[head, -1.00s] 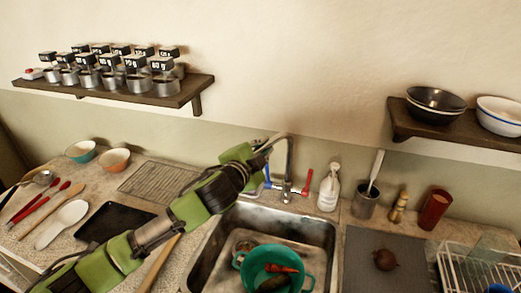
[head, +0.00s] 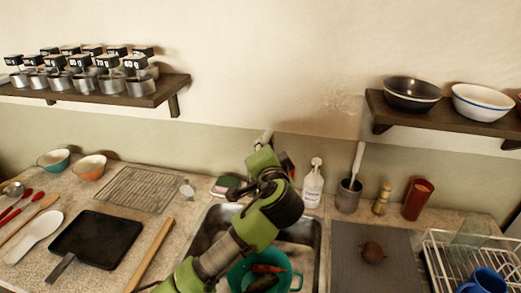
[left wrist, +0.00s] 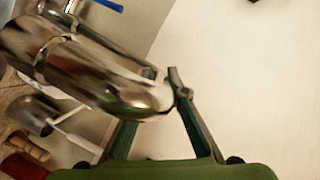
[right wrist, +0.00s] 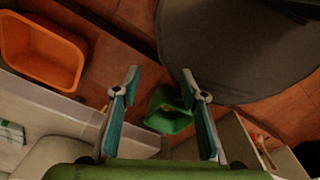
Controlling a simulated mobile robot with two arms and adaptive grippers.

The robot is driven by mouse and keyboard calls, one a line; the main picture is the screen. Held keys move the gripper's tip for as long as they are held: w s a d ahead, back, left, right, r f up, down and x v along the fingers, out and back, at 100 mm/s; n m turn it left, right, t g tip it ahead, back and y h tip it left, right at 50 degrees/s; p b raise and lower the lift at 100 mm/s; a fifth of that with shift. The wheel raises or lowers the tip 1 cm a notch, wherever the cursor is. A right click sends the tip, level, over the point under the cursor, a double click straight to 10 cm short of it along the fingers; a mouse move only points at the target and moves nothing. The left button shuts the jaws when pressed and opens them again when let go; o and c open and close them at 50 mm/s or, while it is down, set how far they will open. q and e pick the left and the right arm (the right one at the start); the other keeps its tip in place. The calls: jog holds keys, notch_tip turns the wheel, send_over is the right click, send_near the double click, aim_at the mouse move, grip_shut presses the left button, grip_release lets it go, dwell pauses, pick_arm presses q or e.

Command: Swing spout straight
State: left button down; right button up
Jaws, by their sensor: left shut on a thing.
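The chrome spout (left wrist: 105,82) fills the left of the left wrist view, its rounded end between my left fingers. My left gripper (left wrist: 162,82) is shut on the spout near that end. In the head view my left arm reaches over the sink, and the gripper (head: 265,148) hides most of the faucet, so the spout's exact angle cannot be told there. A bit of the red tap handle (head: 291,171) shows beside it. A blue handle (left wrist: 108,4) shows in the left wrist view. My right gripper (right wrist: 159,78) is open and empty above the floor.
The sink (head: 310,228) holds a green colander (head: 293,279). A soap bottle (head: 313,187) and a utensil pot (head: 348,196) stand right of the faucet. A shelf (head: 165,91) with canisters is at left. An orange bin (right wrist: 40,50) lies below my right gripper.

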pick_arm(q)
jog(key=shift+r, duration=0.15)
pick_arm(e)
jog(key=shift+d, duration=0.1)
pick_arm(q)
jog(key=c, duration=2)
grip_release()
jog(key=shift+w, duration=0.15)
jog(key=shift+o, duration=0.2)
jog(key=shift+w+d+f, duration=0.1)
jog(key=shift+w+f, duration=0.05)
jog(key=shift+f, duration=0.1)
pick_arm(e)
jog(key=shift+w+d, duration=0.1)
jog(key=shift+d, duration=0.2)
pick_arm(q)
jog(key=v, duration=1.2)
pick_arm(e)
jog(key=shift+a, duration=0.15)
